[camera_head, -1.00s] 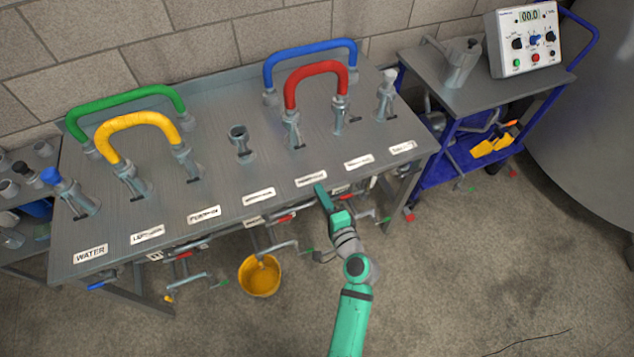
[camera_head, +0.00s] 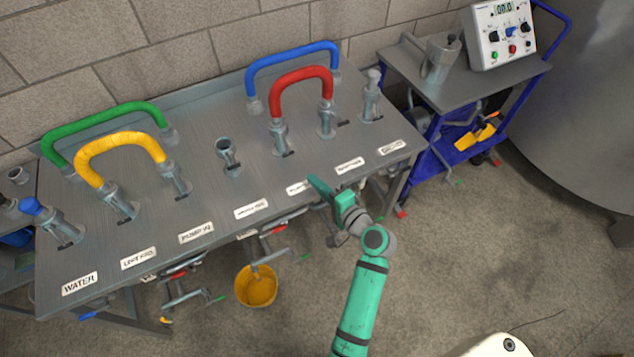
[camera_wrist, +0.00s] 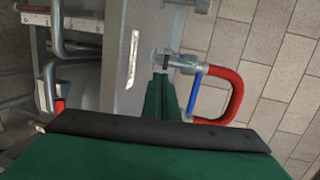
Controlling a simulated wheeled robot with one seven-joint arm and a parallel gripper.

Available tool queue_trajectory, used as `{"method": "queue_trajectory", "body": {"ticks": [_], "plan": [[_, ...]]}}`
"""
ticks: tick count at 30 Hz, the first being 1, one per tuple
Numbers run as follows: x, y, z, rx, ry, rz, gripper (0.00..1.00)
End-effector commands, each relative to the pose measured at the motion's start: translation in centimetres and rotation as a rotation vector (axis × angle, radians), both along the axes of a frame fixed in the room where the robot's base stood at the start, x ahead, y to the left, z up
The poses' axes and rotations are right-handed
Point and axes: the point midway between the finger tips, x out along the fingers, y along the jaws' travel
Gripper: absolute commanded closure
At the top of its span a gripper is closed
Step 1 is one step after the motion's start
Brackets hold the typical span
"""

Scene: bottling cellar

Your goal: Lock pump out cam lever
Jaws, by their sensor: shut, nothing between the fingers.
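My gripper (camera_head: 316,183) is shut and empty over the front of the grey bench top, pointing at the hose fittings. In the wrist view its green fingers (camera_wrist: 164,85) lie together, their tips close to a metal fitting (camera_wrist: 172,60) in the picture; contact cannot be told. In the head view, the red hose (camera_head: 300,76) joins two upright fittings. Its left fitting (camera_head: 280,140) has a small dark cam lever (camera_head: 290,155) low at its side. The label (camera_head: 297,187) in front of it is partly hidden by my gripper and cannot be read fully.
A yellow hose (camera_head: 120,143), a green hose (camera_head: 105,115) and a blue hose (camera_head: 292,55) arch over the bench (camera_head: 215,205). An open fitting (camera_head: 228,155) stands left of the red hose. A yellow bucket (camera_head: 256,287) is on the floor. A blue cart (camera_head: 440,135) stands right.

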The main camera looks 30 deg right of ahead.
Motion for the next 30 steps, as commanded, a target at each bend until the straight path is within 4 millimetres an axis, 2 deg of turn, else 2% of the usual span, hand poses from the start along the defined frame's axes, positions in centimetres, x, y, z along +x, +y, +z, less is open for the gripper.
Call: {"method": "queue_trajectory", "body": {"ticks": [9,15,21,30], "plan": [[6.0,1.8,-1.1,0.0,-0.001,0.011,1.0],[8.6,2.0,-0.9,-0.001,-0.001,0.005,1.0],[9.8,1.8,-0.7,-0.002,0.0,-0.003,1.0],[9.9,1.8,-0.7,-0.001,0.0,-0.003,1.0]]}}
